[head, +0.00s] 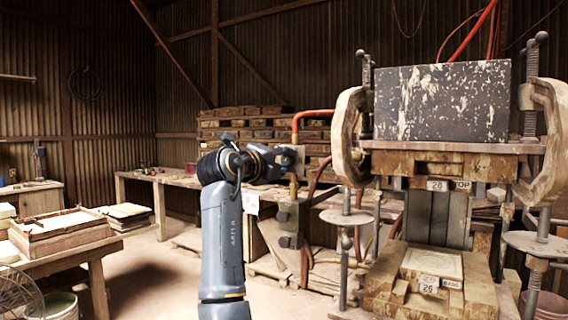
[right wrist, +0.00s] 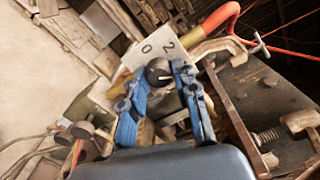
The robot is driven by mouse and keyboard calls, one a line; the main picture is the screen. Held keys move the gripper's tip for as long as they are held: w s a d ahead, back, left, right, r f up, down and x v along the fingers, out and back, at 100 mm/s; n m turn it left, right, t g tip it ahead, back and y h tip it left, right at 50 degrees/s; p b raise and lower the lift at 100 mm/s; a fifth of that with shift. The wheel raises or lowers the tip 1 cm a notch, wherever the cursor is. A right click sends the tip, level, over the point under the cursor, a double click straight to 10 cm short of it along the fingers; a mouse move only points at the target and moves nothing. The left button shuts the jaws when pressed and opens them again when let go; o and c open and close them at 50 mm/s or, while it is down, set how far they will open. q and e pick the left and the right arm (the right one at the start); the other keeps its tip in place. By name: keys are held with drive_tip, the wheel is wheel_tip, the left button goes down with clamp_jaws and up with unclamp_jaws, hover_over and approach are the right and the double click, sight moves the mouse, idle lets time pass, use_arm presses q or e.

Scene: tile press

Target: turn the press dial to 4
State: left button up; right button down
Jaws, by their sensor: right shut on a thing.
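The press dial has a dark round knob (right wrist: 158,72) in front of a pale plate (right wrist: 146,52) with the figures 0 and 2 showing. A small pale mark shows on the knob's face, on its right side; no 4 can be made out. My right gripper (right wrist: 160,82) has its blue fingers on either side of the knob, shut on it. In the head view my right gripper (head: 284,160) reaches the dial plate (head: 298,156) left of the press, and it hides the knob there. The press (head: 436,148) stands at the right. My left gripper is not in view.
A red pipe (head: 312,114) rises just behind the dial, with a valve and pipework (head: 290,218) below. A long bench (head: 180,178) runs behind my arm. A table with a wooden tray (head: 62,240) stands at the left. The floor between is mostly free.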

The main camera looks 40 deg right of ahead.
drive_tip(key=shift+f, duration=0.1)
idle(0.4)
drive_tip(key=c, duration=1)
unclamp_jaws()
drive_tip(key=v, duration=1.2)
